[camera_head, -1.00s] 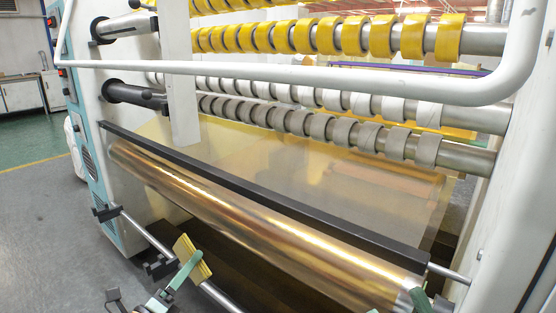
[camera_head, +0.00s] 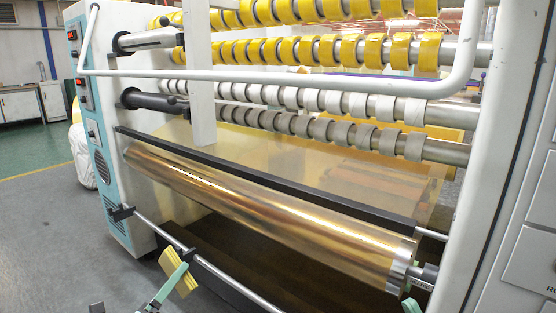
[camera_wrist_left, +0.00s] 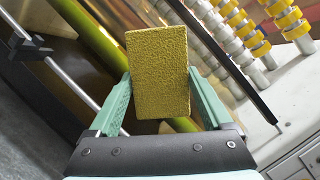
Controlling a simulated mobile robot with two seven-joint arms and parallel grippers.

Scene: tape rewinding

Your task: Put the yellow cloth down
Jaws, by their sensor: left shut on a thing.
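The yellow cloth (camera_head: 187,284) is a stiff-looking, rough-textured rectangular block at the lower left of the head view. My left gripper (camera_head: 179,274) is shut on it, with a green finger across it. In the left wrist view the cloth (camera_wrist_left: 158,68) stands up between the two green fingers of my left gripper (camera_wrist_left: 160,88) and hides what is behind it. It is held in the air in front of the machine. A green tip, seemingly of my right gripper (camera_head: 411,306), shows at the bottom edge; its jaws are not readable.
A large shiny gold film roll (camera_head: 280,210) spans the machine below a black bar (camera_head: 270,180). A thin metal rod (camera_head: 235,283) runs low in front. Yellow tape rolls (camera_head: 350,50) sit on shafts above. Grey floor (camera_head: 50,240) is open at the left.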

